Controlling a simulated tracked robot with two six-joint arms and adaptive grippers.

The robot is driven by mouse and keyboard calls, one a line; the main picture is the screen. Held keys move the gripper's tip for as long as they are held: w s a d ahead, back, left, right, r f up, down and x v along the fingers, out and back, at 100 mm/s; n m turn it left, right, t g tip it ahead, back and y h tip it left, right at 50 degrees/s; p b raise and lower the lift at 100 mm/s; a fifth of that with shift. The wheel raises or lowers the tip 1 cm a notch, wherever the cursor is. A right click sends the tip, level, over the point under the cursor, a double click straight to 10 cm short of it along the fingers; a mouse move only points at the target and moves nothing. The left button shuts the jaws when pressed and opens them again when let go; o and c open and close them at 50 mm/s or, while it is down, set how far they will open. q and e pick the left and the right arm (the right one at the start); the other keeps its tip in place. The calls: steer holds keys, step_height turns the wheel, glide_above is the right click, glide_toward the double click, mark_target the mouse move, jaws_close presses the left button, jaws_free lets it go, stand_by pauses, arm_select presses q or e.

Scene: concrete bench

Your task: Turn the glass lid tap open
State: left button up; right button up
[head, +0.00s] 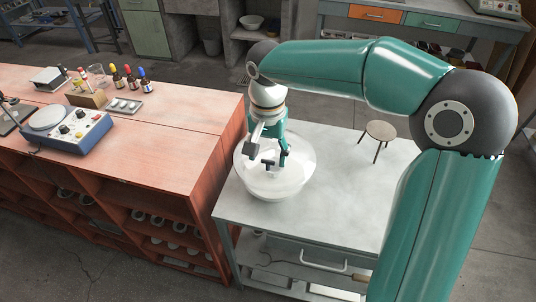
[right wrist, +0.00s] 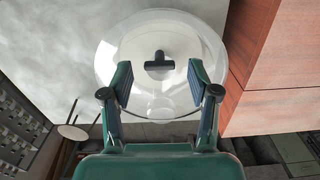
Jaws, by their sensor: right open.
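A round glass vessel with a clear lid (head: 303,165) stands on the grey metal table; the lid also shows in the right wrist view (right wrist: 118,48). A dark T-shaped tap (right wrist: 159,62) sits at the middle of the lid, and it shows small in the head view (head: 268,163). My right gripper (head: 269,156) points down over the lid, open. In the right wrist view its two fingers (right wrist: 160,78) are wide apart, one to each side of the tap, with clear gaps. I cannot tell whether the fingertips reach down to the tap's height. My left gripper is not in view.
The grey table (head: 335,205) is clear around the vessel except for a small round stool-like stand (head: 380,130) at the back right. A red-brown wooden bench (head: 165,130) stands close on the left, bearing a blue stirrer device (head: 75,133) and dropper bottles (head: 130,78).

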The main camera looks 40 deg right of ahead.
steer(key=shift+f, duration=0.35)
steer(key=shift+c, duration=0.3)
jaws_close()
